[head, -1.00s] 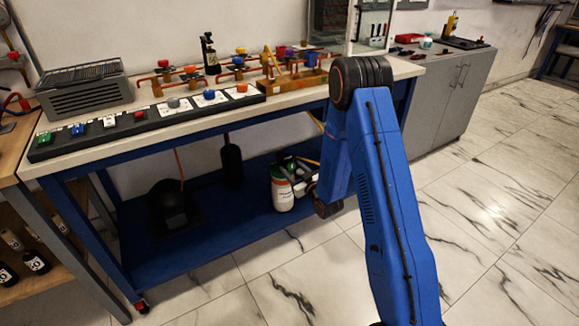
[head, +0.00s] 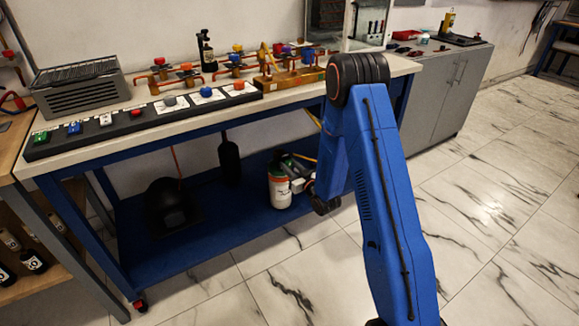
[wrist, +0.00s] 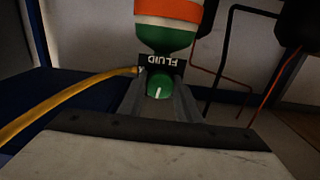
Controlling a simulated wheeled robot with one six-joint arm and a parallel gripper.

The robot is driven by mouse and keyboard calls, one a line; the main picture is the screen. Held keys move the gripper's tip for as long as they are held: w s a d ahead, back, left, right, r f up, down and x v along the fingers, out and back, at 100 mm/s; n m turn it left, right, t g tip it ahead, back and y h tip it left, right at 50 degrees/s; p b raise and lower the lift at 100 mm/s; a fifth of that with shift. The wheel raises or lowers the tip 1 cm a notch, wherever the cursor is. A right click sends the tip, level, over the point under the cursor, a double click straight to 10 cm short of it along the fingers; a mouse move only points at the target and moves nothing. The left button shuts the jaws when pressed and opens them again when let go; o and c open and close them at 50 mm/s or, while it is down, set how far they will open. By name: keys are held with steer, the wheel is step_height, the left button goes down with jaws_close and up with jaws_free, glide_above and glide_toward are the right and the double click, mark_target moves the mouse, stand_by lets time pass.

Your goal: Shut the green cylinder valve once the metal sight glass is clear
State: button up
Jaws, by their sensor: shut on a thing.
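The green cylinder (head: 280,188), with a white and orange body band, stands on the blue lower shelf in the head view. In the wrist view the cylinder (wrist: 167,30) is at the top, upside down in the picture. Its round green valve knob (wrist: 158,86) has a white mark and sits below a black FLUID label (wrist: 161,61). My gripper (wrist: 159,100) is shut on the knob, one finger on each side. In the head view my arm partly hides the gripper. I cannot pick out the metal sight glass with certainty.
A yellow hose (wrist: 70,98) runs to the valve from the left. A black welding mask (head: 172,203) and a dark hanging cylinder (head: 229,161) are left of the green cylinder. The bench top (head: 250,103) above carries coloured valves and a switch panel (head: 140,122).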

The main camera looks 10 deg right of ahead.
steer(key=m, duration=1.2)
steer(key=shift+m, duration=1.9)
steer(key=o, duration=1.1)
steer(key=shift+s, duration=0.1)
